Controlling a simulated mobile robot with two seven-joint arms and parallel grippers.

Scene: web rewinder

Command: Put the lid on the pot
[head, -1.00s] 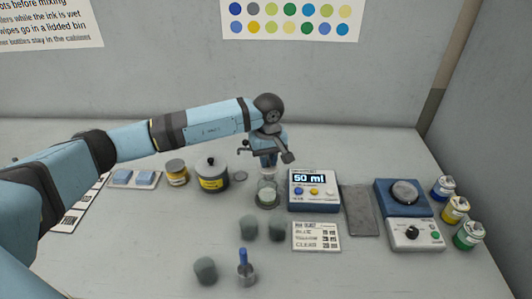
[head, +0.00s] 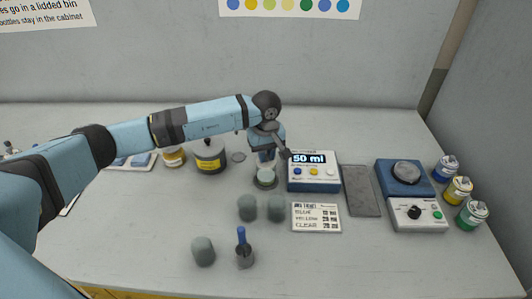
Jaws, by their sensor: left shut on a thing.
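The pot (head: 210,158) is dark grey with a yellow label and stands at the back, left of centre. A dark lid with a black knob (head: 208,142) shows on top of it; I cannot tell how it is seated. My left gripper (head: 265,161) is to the right of the pot, pointing down over a small clear cup (head: 265,179). It is shut on the cup's upper part, as far as I can tell; its wrist partly hides the grip. The cup is upright, with a pale top. My right gripper is not in view.
A small grey disc (head: 239,157) lies between pot and cup. A yellow-labelled jar (head: 173,157) is left of the pot. The 50 ml dispenser (head: 314,173) is close right of the cup.

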